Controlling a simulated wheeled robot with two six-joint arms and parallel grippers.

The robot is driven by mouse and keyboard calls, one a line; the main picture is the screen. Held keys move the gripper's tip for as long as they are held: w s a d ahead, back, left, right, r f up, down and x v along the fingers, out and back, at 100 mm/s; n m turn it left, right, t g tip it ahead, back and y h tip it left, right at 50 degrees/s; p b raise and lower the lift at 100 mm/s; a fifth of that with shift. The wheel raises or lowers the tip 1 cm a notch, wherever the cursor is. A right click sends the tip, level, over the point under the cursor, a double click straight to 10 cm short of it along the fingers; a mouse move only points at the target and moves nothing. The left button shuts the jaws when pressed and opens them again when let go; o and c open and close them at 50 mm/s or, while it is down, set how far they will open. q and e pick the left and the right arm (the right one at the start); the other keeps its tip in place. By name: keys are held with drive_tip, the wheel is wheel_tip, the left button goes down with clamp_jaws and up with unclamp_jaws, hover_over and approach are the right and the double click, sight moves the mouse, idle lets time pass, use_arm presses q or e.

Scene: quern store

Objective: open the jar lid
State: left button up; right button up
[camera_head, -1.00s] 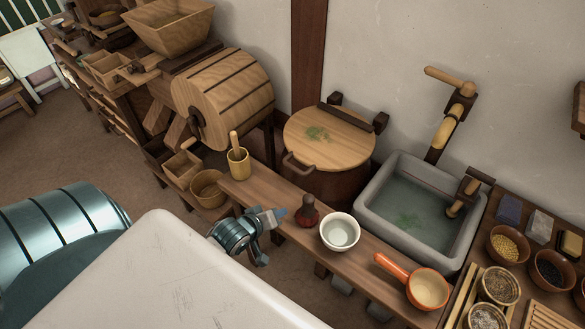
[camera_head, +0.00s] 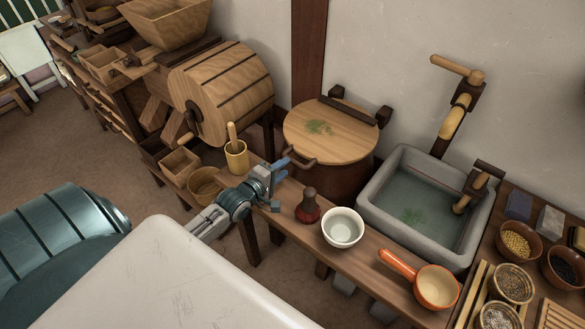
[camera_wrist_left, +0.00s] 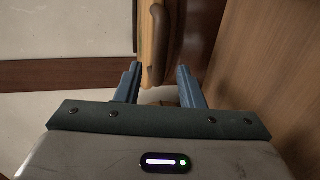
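The jar (camera_head: 335,190) is a large dark brown vessel behind the wooden ledge. Its round pale wooden lid (camera_head: 345,140) lies flat and closed on top, hinged at the back, with a green patch on it. A dark curved handle (camera_head: 300,158) sticks out at the lid's front left. My left gripper (camera_head: 284,184) is just in front of and below the handle, with open blue fingers. In the left wrist view, the lid's edge and handle (camera_wrist_left: 175,45) lie ahead, between the lines of the two fingers (camera_wrist_left: 158,88). Nothing is held. My right gripper is not in view.
A stone sink (camera_head: 380,215) is right of the jar, a wooden drum (camera_head: 220,95) left.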

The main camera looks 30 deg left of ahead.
sight(292, 160)
use_arm(q)
drive_tip(key=shift+b+x, duration=0.7)
drive_tip(key=shift+x, duration=2)
clamp_jaws()
